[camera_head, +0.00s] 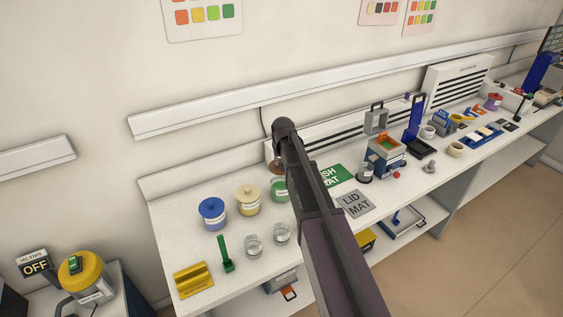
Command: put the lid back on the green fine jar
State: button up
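The green jar (279,190) stands on the bench at the right end of a row of jars. My arm covers its right side. Its top looks pale green with no knob visible, but too little shows to tell for sure whether it is open. I see no loose green lid. My arm rises from the bottom edge across the middle of the view. My gripper does not show, so what it holds is hidden.
A blue jar (212,213) and a yellow jar (248,200), both lidded, stand left of the green jar. Two glass jars (253,245) (282,233), a green upright tool (226,254) and a yellow holder (193,279) are in front. A green mat (341,174) and a blue-grey device (384,158) lie right.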

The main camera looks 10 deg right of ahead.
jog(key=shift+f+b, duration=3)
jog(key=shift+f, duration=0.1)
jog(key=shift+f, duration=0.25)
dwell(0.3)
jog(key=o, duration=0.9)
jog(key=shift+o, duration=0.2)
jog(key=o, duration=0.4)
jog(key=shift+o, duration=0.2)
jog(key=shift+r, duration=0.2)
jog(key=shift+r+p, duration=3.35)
